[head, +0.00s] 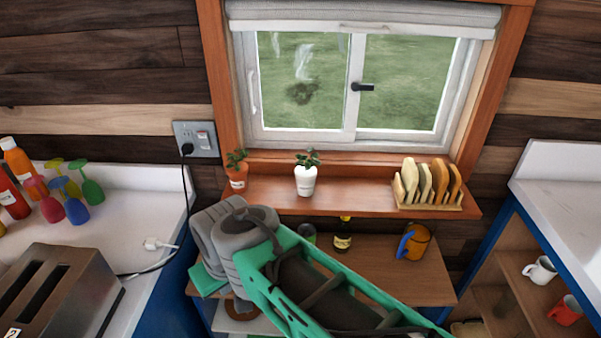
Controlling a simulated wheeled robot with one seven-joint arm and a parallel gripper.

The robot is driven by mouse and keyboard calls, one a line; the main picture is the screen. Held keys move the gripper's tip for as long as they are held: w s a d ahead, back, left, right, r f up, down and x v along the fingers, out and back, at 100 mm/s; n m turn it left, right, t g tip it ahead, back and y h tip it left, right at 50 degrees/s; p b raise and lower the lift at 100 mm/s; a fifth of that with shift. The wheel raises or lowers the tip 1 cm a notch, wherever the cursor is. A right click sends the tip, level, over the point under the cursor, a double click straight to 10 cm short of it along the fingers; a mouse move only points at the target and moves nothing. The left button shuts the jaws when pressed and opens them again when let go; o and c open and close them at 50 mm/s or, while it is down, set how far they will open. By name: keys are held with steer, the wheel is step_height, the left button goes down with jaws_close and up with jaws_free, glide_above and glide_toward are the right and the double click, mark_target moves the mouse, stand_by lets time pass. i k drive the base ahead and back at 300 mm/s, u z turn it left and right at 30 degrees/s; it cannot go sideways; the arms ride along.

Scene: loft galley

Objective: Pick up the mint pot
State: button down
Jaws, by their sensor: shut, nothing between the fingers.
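Two small potted plants stand upright on the wooden window shelf in the head view. One is a white pot (306,181) with a small label and green leaves. The other is a terracotta pot (237,178) with a pale label and green leaves, to its left. The labels are too small to read, so I cannot tell which one is the mint pot. My green and grey arm reaches up from the bottom right, and its grey joint is in front of and below the two pots. My gripper's fingers do not show; both pots stand free on the shelf.
A wooden rack (427,200) of boards stands at the shelf's right end. On the lower wooden surface are a dark bottle (343,236) and an orange mug (415,242). A toaster (58,297), bottles and coloured glasses occupy the left counter. The shelf between white pot and rack is clear.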

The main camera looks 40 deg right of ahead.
mark_target(306, 174)
steer(key=u, duration=1.2)
steer(key=k, duration=0.5)
steer(key=u, duration=0.05)
steer(key=i, duration=0.15)
